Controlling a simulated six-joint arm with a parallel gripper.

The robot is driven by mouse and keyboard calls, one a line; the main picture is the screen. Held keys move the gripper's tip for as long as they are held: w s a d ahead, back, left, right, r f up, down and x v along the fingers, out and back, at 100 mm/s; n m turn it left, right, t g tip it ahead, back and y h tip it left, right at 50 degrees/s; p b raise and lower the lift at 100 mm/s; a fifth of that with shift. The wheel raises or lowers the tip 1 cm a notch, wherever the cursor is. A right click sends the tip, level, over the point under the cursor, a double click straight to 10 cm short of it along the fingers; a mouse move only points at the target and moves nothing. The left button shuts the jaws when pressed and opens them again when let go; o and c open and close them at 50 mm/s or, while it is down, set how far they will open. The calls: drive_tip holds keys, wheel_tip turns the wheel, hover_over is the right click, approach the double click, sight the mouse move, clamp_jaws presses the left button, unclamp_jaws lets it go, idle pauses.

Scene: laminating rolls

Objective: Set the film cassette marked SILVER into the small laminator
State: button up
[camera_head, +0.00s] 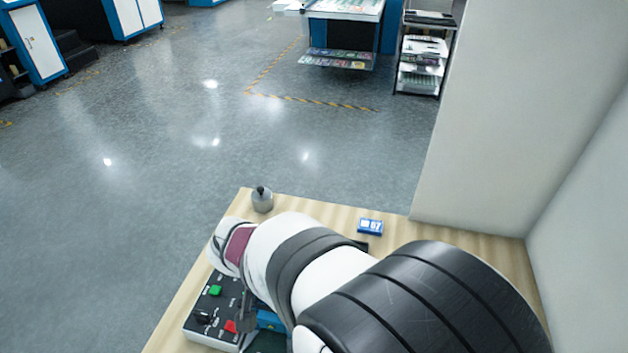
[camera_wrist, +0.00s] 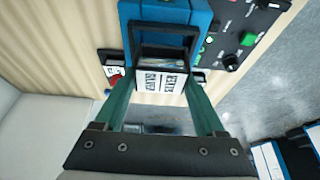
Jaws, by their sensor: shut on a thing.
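My gripper (camera_wrist: 163,75) reaches up the wrist view with two teal fingers, shut on a dark-framed piece, seemingly the film cassette (camera_wrist: 165,29). A white label (camera_wrist: 160,82) with bold black print shows upside down between the fingers; I cannot read it surely. The blue body of the small laminator (camera_wrist: 200,14) lies right at the black frame. Whether the cassette is seated in it or only over it, I cannot tell.
A control panel (camera_head: 203,318) with green and red buttons is at the bench's left front. A grey weight-like object (camera_head: 262,202) and a blue sign (camera_head: 370,226) stand towards the back of the wooden bench (camera_head: 320,212). A pale wall (camera_head: 520,110) rises on the right.

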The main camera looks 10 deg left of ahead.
drive_tip(key=shift+f, duration=0.95)
idle(0.3)
drive_tip(key=o, duration=1.4)
drive_tip(key=shift+r, duration=3.5)
drive_tip(key=s+d+r+m+g, duration=0.15)
drive_tip(key=s+d, duration=0.25)
drive_tip(key=d, duration=0.6)
drive_tip(key=s+d+r+m+g, duration=0.15)
drive_tip(key=s+d, duration=0.35)
drive_tip(key=d, duration=0.5)
drive_tip(key=s+m, duration=0.1)
drive_tip(key=s, duration=0.2)
drive_tip(key=s+d+g+y, duration=0.1)
drive_tip(key=s, duration=0.2)
drive_tip(key=s+d+f+m, duration=0.1)
drive_tip(key=s, duration=0.2)
drive_tip(key=shift+s+d+f+m+g+y, duration=0.1)
drive_tip(key=shift+s+d+m+g+y, duration=0.2)
drive_tip(key=shift+s+g+y, duration=0.1)
